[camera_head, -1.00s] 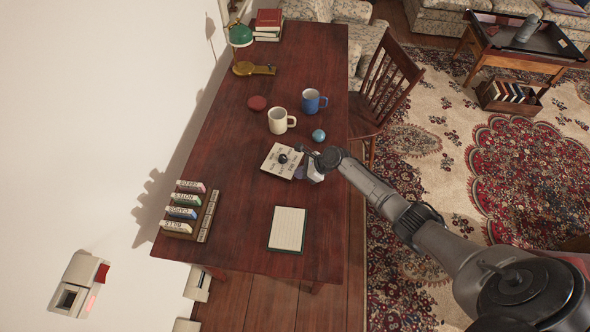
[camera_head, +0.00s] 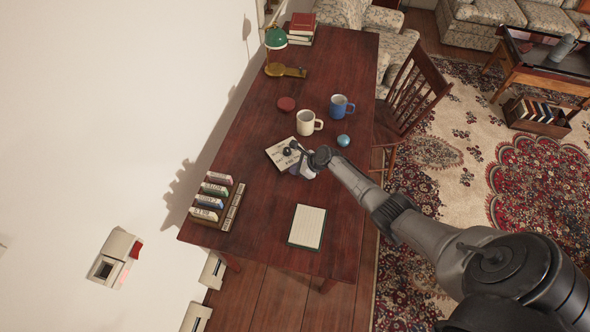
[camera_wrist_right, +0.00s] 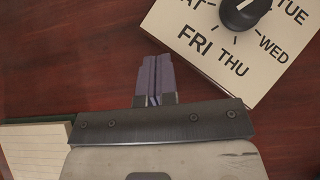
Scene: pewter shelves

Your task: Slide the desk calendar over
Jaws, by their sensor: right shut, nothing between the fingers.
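The desk calendar (camera_head: 279,154) is a cream square board with day names and a black dial knob (camera_head: 288,151). It lies at an angle on the dark red desk, left of and below the white mug. In the right wrist view the calendar (camera_wrist_right: 205,48) fills the upper right, with "FRI" and "THU" readable. My right gripper (camera_head: 300,160) is low at the calendar's right side and hides part of it. In the right wrist view its fingers (camera_wrist_right: 155,80) are shut and empty, right beside the calendar's edge; I cannot tell whether they touch it. My left gripper is out of view.
The white mug (camera_head: 308,123), blue mug (camera_head: 341,107) and teal ball (camera_head: 343,140) stand beyond the calendar. A notepad (camera_head: 307,227) lies nearer. A rack of labelled blocks (camera_head: 216,200) stands at the left edge. Bare desk lies between rack and calendar.

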